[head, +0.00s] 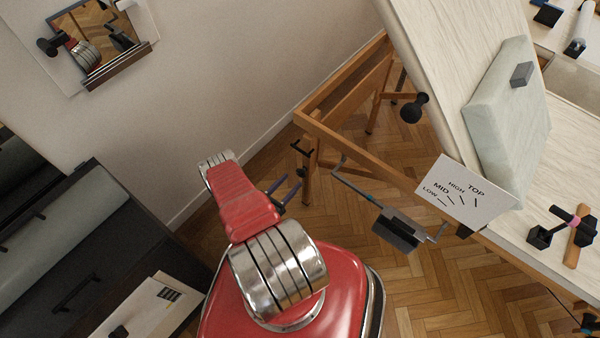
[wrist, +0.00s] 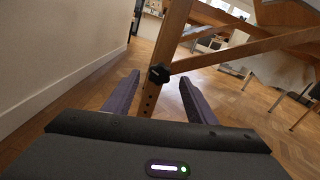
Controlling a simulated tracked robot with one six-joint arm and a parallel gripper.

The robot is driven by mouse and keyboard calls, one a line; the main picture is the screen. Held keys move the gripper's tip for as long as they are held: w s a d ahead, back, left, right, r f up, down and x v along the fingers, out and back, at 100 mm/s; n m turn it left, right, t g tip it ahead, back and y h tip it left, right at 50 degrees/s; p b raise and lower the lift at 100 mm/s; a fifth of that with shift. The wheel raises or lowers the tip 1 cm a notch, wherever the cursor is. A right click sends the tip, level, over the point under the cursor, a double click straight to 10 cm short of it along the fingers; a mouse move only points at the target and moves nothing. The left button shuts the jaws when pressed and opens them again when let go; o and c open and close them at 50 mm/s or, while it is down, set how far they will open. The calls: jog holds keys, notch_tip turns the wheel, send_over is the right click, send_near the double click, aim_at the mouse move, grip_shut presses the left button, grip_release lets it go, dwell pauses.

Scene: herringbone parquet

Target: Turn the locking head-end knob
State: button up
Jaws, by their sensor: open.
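A black lobed knob (wrist: 159,73) sits on an upright wooden leg with a row of holes, where a slanted wooden brace meets it. In the head view, a small dark knob (head: 297,147) shows at the near end of the wooden table frame. My gripper (head: 287,186) is open and empty, its two dark fingers pointing toward that leg. In the wrist view, the knob appears between and beyond the fingertips of my gripper (wrist: 160,78), apart from them. A white card (head: 466,190) marked LOW, MID, HIGH and TOP is fixed at the table's side.
A pale cushion (head: 508,115) lies on the table. A dark cabinet (head: 95,245) and the wall flank the left; parquet lies open between.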

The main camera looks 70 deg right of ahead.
aim_at(299, 173)
jog(key=shift+x, duration=3.65)
jog(key=shift+c, duration=0.6)
jog(key=c, duration=0.9)
